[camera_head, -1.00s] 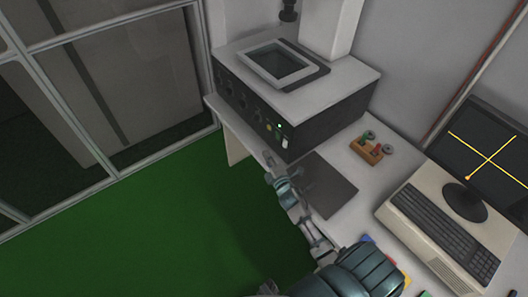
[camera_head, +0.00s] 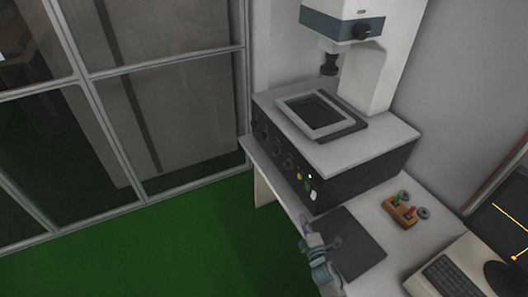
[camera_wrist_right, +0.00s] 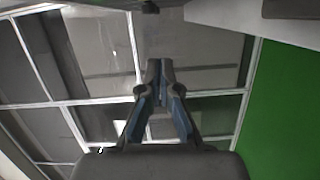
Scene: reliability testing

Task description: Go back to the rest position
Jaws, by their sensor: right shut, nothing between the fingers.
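My right gripper (camera_head: 308,222) shows in the head view beside the front edge of the desk, left of the dark mat and below the front of the machine. In the right wrist view my right gripper (camera_wrist_right: 158,66) is shut, its fingertips together with nothing between them. It points towards the glass partition. My left gripper is in neither view.
A machine with a dark front and a framed top plate (camera_head: 318,113) stands on the desk. A dark mat (camera_head: 352,250), a wooden block with small pegs (camera_head: 400,212), a keyboard (camera_head: 455,278) and a monitor (camera_head: 505,225) lie right. Green floor (camera_head: 170,250) is clear.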

